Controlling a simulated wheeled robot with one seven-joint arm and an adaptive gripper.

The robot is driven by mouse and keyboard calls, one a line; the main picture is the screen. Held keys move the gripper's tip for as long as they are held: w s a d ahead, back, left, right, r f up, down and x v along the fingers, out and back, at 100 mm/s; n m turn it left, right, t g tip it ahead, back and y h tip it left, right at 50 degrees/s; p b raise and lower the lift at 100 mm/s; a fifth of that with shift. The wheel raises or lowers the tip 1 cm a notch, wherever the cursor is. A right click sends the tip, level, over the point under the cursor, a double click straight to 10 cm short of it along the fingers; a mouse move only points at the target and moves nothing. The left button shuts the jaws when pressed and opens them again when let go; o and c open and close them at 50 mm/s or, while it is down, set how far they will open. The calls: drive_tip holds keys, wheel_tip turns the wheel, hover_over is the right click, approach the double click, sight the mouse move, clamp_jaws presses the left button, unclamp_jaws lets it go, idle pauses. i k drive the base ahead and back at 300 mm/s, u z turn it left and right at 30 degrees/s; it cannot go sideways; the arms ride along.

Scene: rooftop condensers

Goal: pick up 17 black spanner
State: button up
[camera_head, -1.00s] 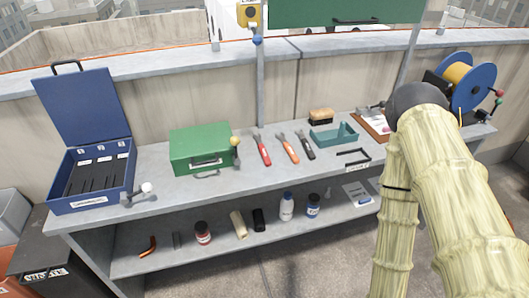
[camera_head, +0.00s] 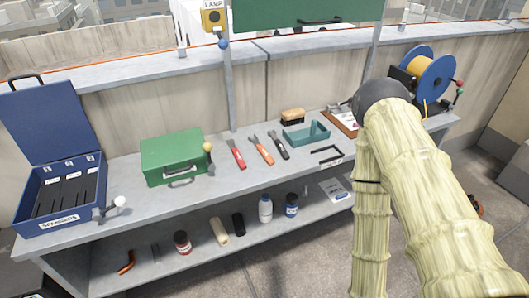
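Three spanners lie side by side on the grey bench top (camera_head: 215,193), right of the green box. The black spanner (camera_head: 279,146) is the rightmost, next to an orange spanner (camera_head: 262,151) and a red spanner (camera_head: 237,153). All three have grey metal heads toward the back of the bench. Size marks are too small to read. My arm fills the right side of the view, and my gripper does not show.
An open blue spanner case (camera_head: 60,190) stands at the left, with a green box (camera_head: 172,158) beside it. A teal tray (camera_head: 306,134), brush (camera_head: 292,116), black frame (camera_head: 327,155) and cable reel (camera_head: 430,75) lie to the right. Bottles stand on the lower shelf.

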sight(285, 155)
drive_tip(key=u, duration=0.05)
drive_tip(key=k, duration=0.5)
drive_tip(key=z, duration=1.3)
drive_tip(key=i, duration=1)
drive_tip(key=u, duration=2.1)
drive_tip(key=i, duration=0.35)
drive_tip(key=z, duration=0.15)
